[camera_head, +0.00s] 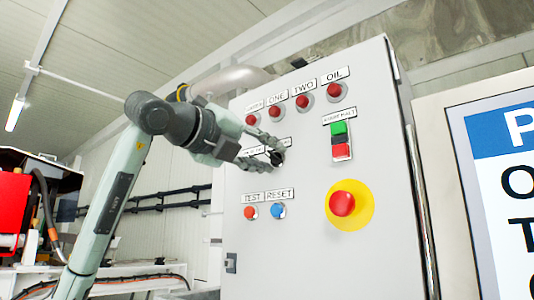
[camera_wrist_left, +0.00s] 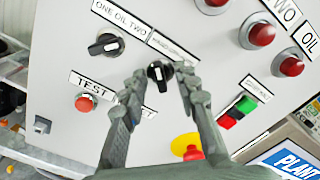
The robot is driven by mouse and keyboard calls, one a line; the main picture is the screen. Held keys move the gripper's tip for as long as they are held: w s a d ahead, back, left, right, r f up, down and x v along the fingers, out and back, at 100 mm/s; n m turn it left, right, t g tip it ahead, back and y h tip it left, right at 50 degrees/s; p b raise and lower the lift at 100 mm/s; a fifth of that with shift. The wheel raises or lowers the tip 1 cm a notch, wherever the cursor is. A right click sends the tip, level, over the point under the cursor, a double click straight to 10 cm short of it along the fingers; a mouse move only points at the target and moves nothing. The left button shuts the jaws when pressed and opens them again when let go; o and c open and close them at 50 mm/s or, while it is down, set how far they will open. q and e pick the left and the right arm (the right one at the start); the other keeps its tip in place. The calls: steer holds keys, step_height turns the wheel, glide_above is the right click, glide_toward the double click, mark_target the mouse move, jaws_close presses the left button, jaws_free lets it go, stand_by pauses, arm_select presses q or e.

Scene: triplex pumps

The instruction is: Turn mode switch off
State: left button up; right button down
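A grey control panel (camera_head: 300,235) holds a black rotary switch (camera_head: 277,157) with a white pointer line; it also shows in the left wrist view (camera_wrist_left: 158,72). The label above this switch is too small to read. My left gripper (camera_head: 271,154) is at the panel face, partly covering the switch. In the left wrist view my left gripper (camera_wrist_left: 161,77) is open, with one finger on each side of the switch knob and gaps visible beside it. A second black rotary switch (camera_wrist_left: 105,46) sits to the left under a "ONE OIL TWO" label. My right gripper is not in view.
Red lamps (camera_head: 334,91) line the panel top. Green and red start/halt buttons (camera_head: 340,141) and a red emergency button (camera_head: 342,203) on yellow lie to the right. A red test button (camera_head: 250,212) and blue reset button (camera_head: 278,211) are below. A sign (camera_head: 505,190) stands at right.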

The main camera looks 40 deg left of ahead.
arm_select(q)
steer(key=shift+c, duration=0.3)
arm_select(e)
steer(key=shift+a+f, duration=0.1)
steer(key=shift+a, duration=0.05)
arm_select(q)
jaws_close()
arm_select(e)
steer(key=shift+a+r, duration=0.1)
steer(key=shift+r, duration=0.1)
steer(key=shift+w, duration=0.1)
arm_select(q)
steer(key=shift+m+p, duration=0.35)
steer(key=shift+m, duration=0.25)
steer(key=shift+m+p, duration=0.3)
steer(key=shift+m, duration=0.4)
steer(key=m+p, duration=0.1)
steer(key=m, duration=0.3)
steer(key=shift+m+p, duration=0.3)
steer(key=shift+m, duration=0.8)
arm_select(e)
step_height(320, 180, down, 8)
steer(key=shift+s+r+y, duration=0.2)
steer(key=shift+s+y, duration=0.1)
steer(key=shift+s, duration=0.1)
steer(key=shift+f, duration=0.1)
